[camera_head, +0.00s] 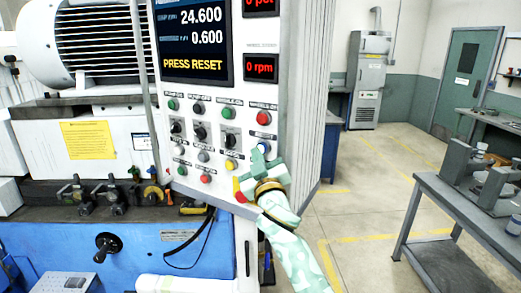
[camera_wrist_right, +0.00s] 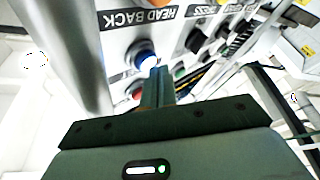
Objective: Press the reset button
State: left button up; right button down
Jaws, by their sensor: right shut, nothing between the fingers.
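The control panel (camera_head: 212,125) carries rows of coloured buttons and switches under a screen (camera_head: 195,42) that reads PRESS RESET. A blue button (camera_head: 264,147) sits at the panel's right side, below a red one; its label is not readable. My right gripper (camera_head: 259,161) is shut and empty, its fingertips at the panel just by the blue button. In the right wrist view the fingertips (camera_wrist_right: 158,74) point at the lower edge of the blue button (camera_wrist_right: 147,60). I cannot tell whether they touch it. My left gripper is not in view.
A red button on yellow (camera_head: 240,190) is partly hidden behind my right gripper. The blue machine base (camera_head: 140,245) with levers and a knob stands left. A grey workbench (camera_head: 440,205) stands at the right, with open floor between.

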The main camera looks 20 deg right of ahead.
jog(key=shift+w+d, duration=0.1)
jog(key=shift+d, duration=0.05)
jog(key=shift+d+r, duration=0.2)
jog(key=shift+r, duration=0.1)
dwell(0.5)
jog(key=shift+d+r, duration=0.15)
jog(key=shift+d, duration=0.1)
dwell(0.5)
jog(key=shift+a, duration=0.15)
jog(key=shift+a+f, duration=0.45)
jog(key=shift+a, duration=0.3)
